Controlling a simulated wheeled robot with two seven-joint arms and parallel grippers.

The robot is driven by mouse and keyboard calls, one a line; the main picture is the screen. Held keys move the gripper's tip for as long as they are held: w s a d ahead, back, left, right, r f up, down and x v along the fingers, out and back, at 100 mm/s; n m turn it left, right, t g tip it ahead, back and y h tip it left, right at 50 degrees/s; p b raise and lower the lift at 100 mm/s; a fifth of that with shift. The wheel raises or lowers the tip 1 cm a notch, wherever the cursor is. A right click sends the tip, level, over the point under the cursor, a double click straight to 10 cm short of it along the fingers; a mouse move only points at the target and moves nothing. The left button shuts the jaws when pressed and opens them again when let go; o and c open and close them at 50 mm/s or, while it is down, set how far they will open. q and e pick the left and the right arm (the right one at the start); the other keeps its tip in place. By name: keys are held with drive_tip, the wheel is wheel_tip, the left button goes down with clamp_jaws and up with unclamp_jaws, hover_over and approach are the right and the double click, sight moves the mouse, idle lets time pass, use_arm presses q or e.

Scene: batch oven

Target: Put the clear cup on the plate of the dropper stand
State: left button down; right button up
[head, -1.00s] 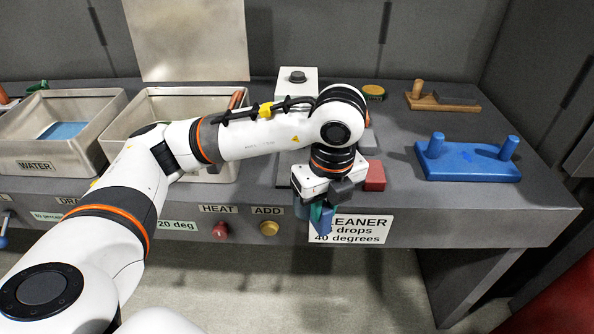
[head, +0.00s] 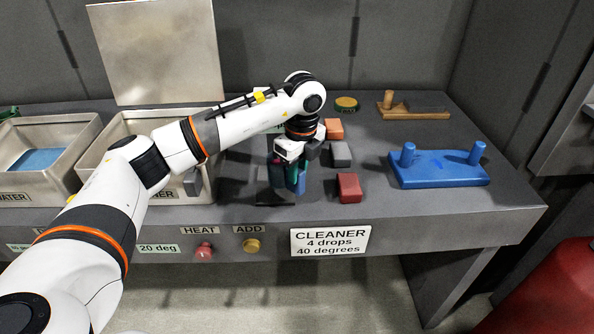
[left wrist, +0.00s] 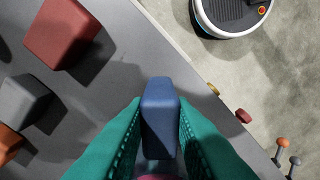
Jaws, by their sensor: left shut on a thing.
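My left gripper (head: 290,178) comes in from the left and points down over the middle of the bench. Its teal fingers are shut on a blue block (left wrist: 160,115), which shows between them in the left wrist view. I cannot tell whether the block touches the bench. A dark flat plate (head: 272,199) lies just below and in front of the gripper; I cannot tell whether it belongs to the dropper stand. I cannot make out the clear cup or the stand's body; my arm covers the area behind the gripper. My right gripper is not in view.
Right of the gripper lie a red block (head: 349,187), a grey block (head: 341,155) and an orange block (head: 334,128). A blue base with two pegs (head: 438,172) stands farther right. Two bins stand left, including the cleaner bin (head: 98,165). HEAT (head: 204,250) and ADD (head: 251,245) knobs line the front edge.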

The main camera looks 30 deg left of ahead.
use_arm(q)
drive_tip(key=f, duration=0.1)
drive_tip(key=w+f+p, duration=0.1)
drive_tip(key=a+f, duration=0.1)
drive_tip(key=shift+w+f, duration=0.15)
drive_tip(key=shift+w, duration=0.05)
drive_tip(key=shift+f, duration=0.15)
drive_tip(key=shift+f, duration=0.1)
drive_tip(key=c, duration=1.3)
unclamp_jaws()
drive_tip(key=shift+o, duration=0.2)
